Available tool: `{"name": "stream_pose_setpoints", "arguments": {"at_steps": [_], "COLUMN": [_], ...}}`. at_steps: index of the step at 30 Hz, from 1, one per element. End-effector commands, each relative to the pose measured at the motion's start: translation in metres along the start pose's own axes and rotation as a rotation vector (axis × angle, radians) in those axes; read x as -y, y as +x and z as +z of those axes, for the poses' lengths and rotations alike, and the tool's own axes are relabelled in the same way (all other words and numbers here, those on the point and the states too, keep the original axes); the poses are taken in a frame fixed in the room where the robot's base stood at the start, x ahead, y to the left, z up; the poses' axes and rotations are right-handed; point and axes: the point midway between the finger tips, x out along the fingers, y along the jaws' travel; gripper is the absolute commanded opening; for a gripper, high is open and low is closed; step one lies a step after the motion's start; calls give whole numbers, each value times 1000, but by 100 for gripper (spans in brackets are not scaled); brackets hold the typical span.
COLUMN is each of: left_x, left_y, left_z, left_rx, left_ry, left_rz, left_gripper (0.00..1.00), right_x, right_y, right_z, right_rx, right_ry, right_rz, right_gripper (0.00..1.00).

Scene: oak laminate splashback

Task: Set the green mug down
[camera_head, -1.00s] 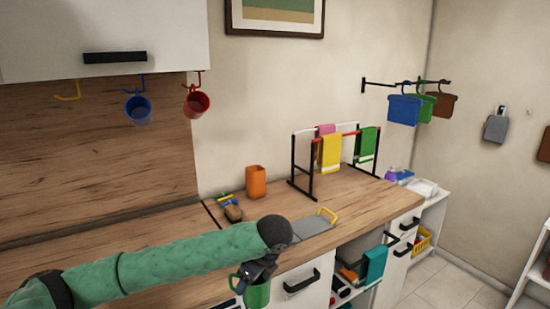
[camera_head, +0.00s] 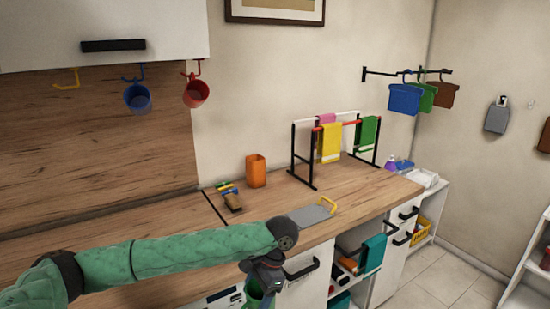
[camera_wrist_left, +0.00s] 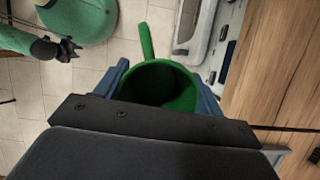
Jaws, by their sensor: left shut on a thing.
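The green mug (camera_head: 254,293) is in my left gripper (camera_head: 262,284), low at the bottom of the head view, in front of the counter's front edge. The left wrist view looks down into the mug (camera_wrist_left: 158,84), its opening facing the camera and its handle pointing up in the picture. The fingers of my left gripper (camera_wrist_left: 160,88) press on both sides of the mug. Floor tiles show below it, and the counter lies to its right in the wrist view. The lower part of the mug is hidden in the head view. My right gripper is not in the head view.
The wooden counter (camera_head: 160,232) has clear room at its front left. Blue (camera_head: 138,98) and red mugs (camera_head: 195,93) hang on hooks.

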Motion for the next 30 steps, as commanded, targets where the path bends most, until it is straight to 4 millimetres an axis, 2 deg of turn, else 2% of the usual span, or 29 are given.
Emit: {"name": "stream_pose_setpoints", "arguments": {"at_steps": [8, 15, 24, 30], "left_x": [-15, -28, -40, -14], "left_y": [17, 32, 45, 61], "left_z": [2, 5, 9, 34], "left_rx": [0, 0, -1, 1], "left_ry": [-317, -577, -826, -865], "left_rz": [134, 241, 342, 356], "left_gripper": [37, 37, 37, 37], "right_x": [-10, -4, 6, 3], "right_y": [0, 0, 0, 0], "right_z": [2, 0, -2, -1], "right_rx": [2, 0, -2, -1], "right_ry": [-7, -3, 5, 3], "right_rz": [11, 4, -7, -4], "right_gripper": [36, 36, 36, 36]}}
